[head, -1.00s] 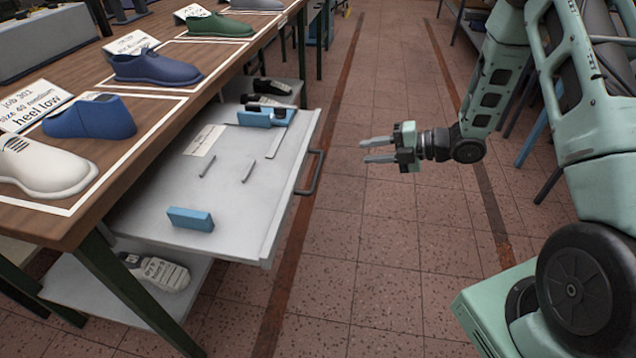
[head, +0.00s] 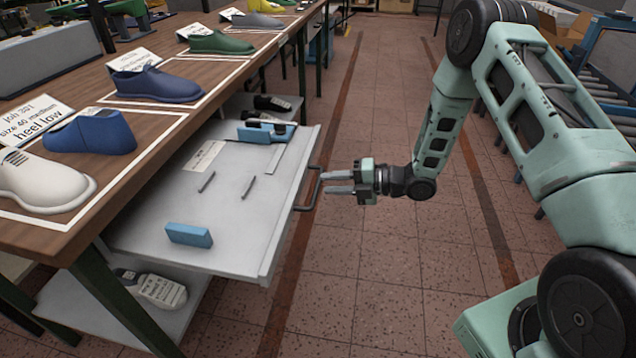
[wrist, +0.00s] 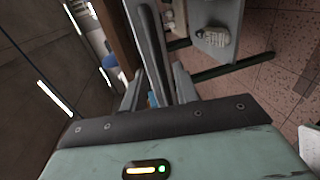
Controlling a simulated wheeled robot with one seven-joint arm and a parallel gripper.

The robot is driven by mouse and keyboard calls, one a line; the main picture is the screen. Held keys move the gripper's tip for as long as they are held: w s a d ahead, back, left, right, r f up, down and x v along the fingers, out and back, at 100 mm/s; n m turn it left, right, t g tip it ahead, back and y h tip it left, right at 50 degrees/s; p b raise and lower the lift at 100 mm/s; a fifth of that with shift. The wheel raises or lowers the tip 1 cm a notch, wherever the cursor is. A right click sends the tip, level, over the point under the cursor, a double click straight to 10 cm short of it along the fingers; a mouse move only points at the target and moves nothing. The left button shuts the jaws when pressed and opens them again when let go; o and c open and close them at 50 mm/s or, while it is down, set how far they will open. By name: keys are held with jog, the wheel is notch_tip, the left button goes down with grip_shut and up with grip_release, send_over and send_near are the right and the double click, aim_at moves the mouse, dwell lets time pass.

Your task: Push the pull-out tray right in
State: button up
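The pull-out tray (head: 228,225) is a light grey drawer, drawn well out from under the wooden bench top. Its front has a dark bar handle (head: 311,188). My gripper (head: 326,182) is level with this handle, just to its right, with its fingers pointing left at the tray front. In the wrist view, the fingers (wrist: 157,92) point towards a long grey edge that looks like the tray front.
Shoe lasts stand on the bench top (head: 160,125). The aisle floor is clear.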

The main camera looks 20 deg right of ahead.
aim_at(317, 182)
jog(key=shift+x, duration=2.1)
jog(key=shift+c, duration=0.3)
grip_shut()
